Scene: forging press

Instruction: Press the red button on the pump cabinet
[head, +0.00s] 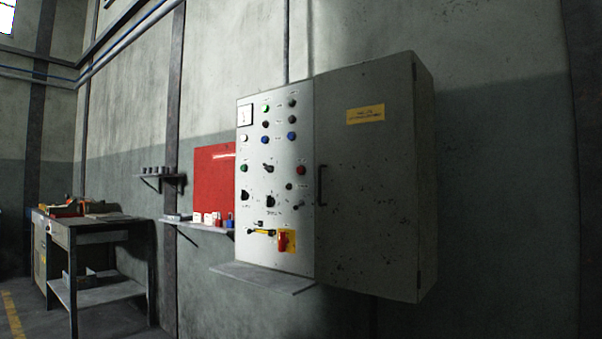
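The pump cabinet (370,200) is a grey wall box with a closed door, a black handle and a yellow label. Its light control panel (275,225) is on the left side. A red button (301,170) sits at the right of the panel at mid height. A green button (244,168) is level with it at the left. A red rotary switch (283,241) on a yellow plate is near the panel's bottom. Neither of my grippers is in view.
A small ledge (262,277) juts out below the panel. Left of it are a red board (213,175) and a wall shelf (196,226) with padlocks. A workbench (95,235) stands at the far left. The wall right of the cabinet is bare.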

